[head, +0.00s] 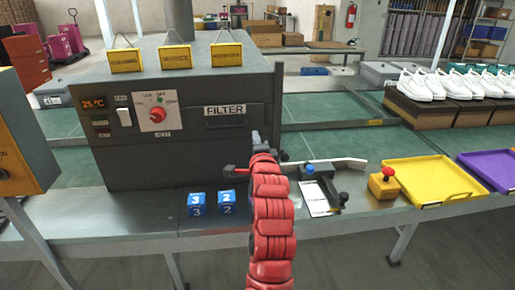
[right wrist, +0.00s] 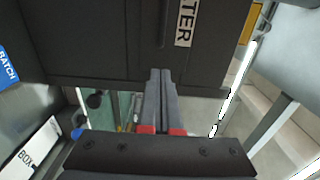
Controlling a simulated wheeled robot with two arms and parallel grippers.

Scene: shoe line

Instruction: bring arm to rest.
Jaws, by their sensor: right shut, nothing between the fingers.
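My right arm (head: 272,215), red and segmented, rises from the bottom of the head view to the front of a dark grey machine (head: 180,150). My right gripper (head: 229,168) is at the machine's lower front, below the FILTER label, with its fingers pointing left. In the right wrist view the gripper (right wrist: 160,75) shows its two grey fingers pressed together, red at the base, with nothing between them. The machine's dark face (right wrist: 90,40) fills the top there. Whether the fingers touch it I cannot tell. My left gripper is not in view.
Blue numbered cubes (head: 196,204) stand on the bench left of my arm. A small black station (head: 318,190), a yellow button box (head: 383,184), a yellow tray (head: 432,180) and a purple tray (head: 492,172) are to its right. White shoes (head: 421,86) stand behind on brown boxes.

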